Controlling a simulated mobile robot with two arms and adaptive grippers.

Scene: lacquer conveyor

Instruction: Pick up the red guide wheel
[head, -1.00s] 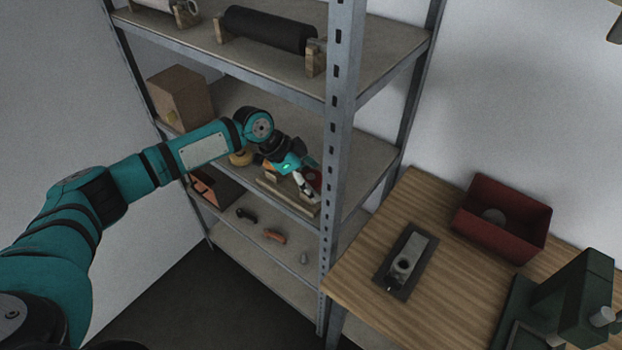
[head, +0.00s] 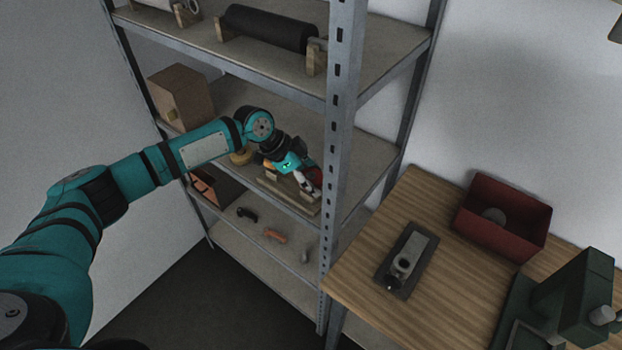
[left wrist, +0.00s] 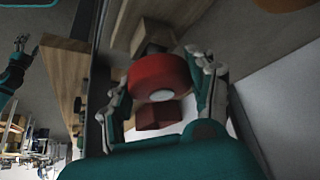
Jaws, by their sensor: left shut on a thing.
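The red guide wheel (left wrist: 158,76) shows in the left wrist view between the two fingers of my left gripper (left wrist: 165,92). It has a pale round hub on its face. In the head view my left gripper (head: 308,184) is at the middle shelf, near the front right post, with a bit of the red wheel (head: 316,177) at its fingers. The left gripper is shut on the wheel. A low wooden rack (head: 285,193) lies just below and beside the gripper. Whether the wheel touches the rack is hidden.
A metal shelf post (head: 336,150) stands close right of the gripper. A wooden box (head: 180,97) and a yellowish ring (head: 241,157) share the shelf. A black roller (head: 268,29) lies above. A wooden bench (head: 440,270) with a red bin (head: 502,220) is at right.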

